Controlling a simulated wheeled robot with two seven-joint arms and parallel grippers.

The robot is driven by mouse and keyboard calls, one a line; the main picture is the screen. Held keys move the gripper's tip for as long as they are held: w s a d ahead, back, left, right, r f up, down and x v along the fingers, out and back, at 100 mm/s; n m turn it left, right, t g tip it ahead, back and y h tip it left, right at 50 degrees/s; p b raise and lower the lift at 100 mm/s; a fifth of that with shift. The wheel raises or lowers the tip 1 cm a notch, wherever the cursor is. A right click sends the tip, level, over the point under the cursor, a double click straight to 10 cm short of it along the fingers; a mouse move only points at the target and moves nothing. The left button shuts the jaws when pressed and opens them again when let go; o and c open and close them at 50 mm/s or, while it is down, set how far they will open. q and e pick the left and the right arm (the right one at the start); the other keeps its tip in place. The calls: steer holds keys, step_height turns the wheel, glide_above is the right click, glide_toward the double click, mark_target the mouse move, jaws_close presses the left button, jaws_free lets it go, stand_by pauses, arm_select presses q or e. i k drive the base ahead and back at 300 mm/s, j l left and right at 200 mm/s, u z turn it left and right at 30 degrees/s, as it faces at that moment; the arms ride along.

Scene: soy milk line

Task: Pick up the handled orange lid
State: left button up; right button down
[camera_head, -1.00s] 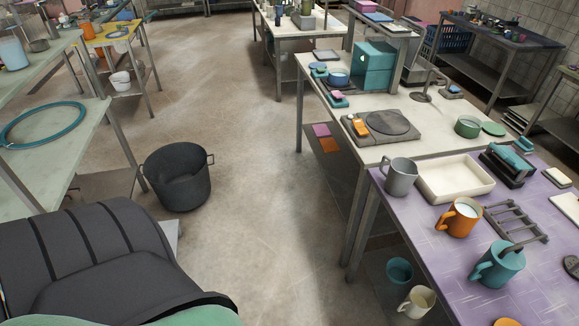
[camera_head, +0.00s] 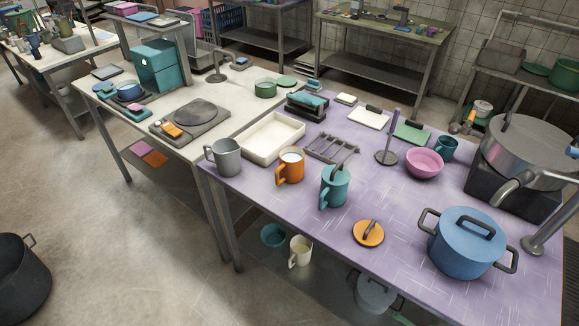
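The orange lid (camera_head: 368,233) lies on the purple table (camera_head: 300,222) near its front edge. It is a small round disc with a dark handle standing on top. It sits between the teal mug (camera_head: 335,186) and the blue lidded pot (camera_head: 468,242), apart from both. Neither of my grippers shows in the head view.
An orange mug (camera_head: 291,167), a grey mug (camera_head: 224,157), a white tray (camera_head: 271,138) and a dark rack (camera_head: 331,148) stand left and behind. A pink bowl (camera_head: 425,163) and a large steel pot (camera_head: 522,153) are at the right.

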mark_target(367, 233)
steer(key=k+j, duration=0.25)
steer(key=j, duration=0.2)
steer(key=k+j+z, duration=0.1)
steer(key=k+j, duration=0.2)
steer(key=j, duration=0.2)
steer(key=k+j, duration=0.25)
steer(key=j, duration=0.2)
